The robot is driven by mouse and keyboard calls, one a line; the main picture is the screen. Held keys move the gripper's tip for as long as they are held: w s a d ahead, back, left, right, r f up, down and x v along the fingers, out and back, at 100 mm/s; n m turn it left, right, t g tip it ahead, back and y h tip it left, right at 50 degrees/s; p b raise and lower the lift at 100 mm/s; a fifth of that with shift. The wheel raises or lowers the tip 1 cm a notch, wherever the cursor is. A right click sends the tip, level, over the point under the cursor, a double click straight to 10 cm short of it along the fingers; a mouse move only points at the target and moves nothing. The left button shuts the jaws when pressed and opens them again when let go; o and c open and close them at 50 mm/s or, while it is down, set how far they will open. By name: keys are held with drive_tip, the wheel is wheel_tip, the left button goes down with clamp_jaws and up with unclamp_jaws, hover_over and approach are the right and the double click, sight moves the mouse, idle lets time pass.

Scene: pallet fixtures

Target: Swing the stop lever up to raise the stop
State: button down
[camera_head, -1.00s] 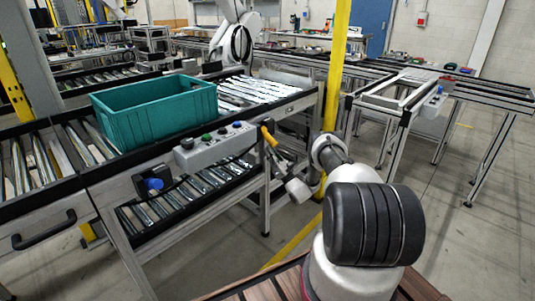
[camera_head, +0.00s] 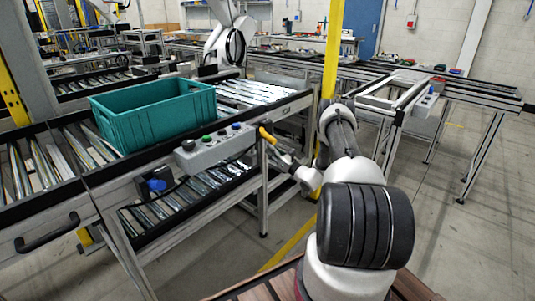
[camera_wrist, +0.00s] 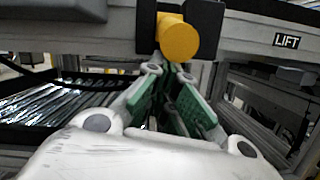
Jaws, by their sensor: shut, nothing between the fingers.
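The stop lever shows as a yellow handle (camera_head: 267,135) on the conveyor's side rail, right of the button box. In the wrist view its round yellow end (camera_wrist: 179,40) faces me in front of a black mount. My gripper (camera_wrist: 168,72) is shut and empty, its green-padded fingers just below the yellow end. In the head view my gripper (camera_head: 280,151) is beside and below the handle. I cannot tell whether the fingertips touch it. The stop itself cannot be made out.
A teal crate (camera_head: 125,128) stands on the roller conveyor behind the rail. A grey button box (camera_head: 215,146) is left of the lever. A LIFT label (camera_wrist: 286,41) is on the rail to the right. A yellow post (camera_head: 333,50) stands behind my arm.

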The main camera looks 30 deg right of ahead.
drive_tip(key=r, duration=0.1)
drive_tip(key=s+r+g, duration=0.1)
drive_tip(key=r, duration=0.1)
drive_tip(key=shift+s+d+r+g+h, duration=0.2)
drive_tip(key=shift+d+g+h, duration=0.1)
drive_tip(key=shift+g, duration=0.1)
drive_tip(key=r+g, duration=0.2)
drive_tip(key=shift+s+g+h, duration=0.25)
drive_tip(key=shift+g+h, duration=0.05)
drive_tip(key=shift+h, duration=0.1)
drive_tip(key=shift+r, duration=0.5)
approach(273, 144)
drive_tip(key=s, duration=0.2)
drive_tip(key=shift+s+d, duration=0.15)
drive_tip(key=shift+s, duration=0.2)
